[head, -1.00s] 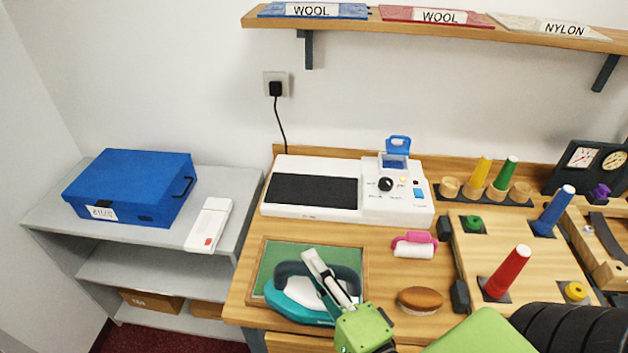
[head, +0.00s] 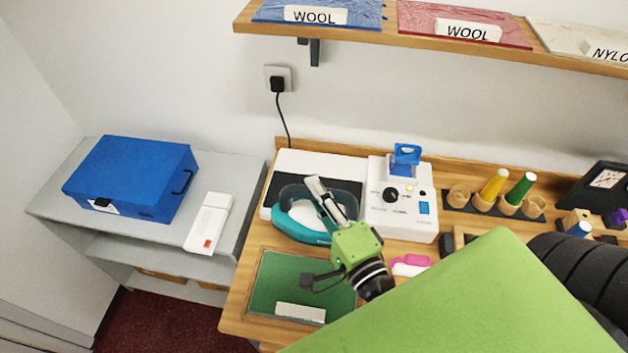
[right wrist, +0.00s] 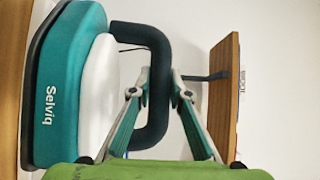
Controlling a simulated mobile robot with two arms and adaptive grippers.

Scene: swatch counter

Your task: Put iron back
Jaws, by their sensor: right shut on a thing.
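The iron (head: 292,229) is teal and white with a dark loop handle. My right gripper (head: 322,192) is shut on its handle. In the right wrist view the handle of the iron (right wrist: 66,90) passes between the fingers of my right gripper (right wrist: 160,92). In the head view the iron overlaps the front of the white machine (head: 310,160) with a black plate, covering much of that plate. I cannot tell whether it touches. The framed green pad (head: 270,285) lies in front, with a white label (head: 300,312) on it. My left gripper is out of view.
The machine's control block (head: 405,222), with a knob and blue flap, stands right of the iron. A pink and white roller (head: 410,265) lies nearby. A spool rack (head: 500,205) is farther right. A grey shelf (head: 225,250) at left bears a blue case (head: 135,175) and white box (head: 210,220).

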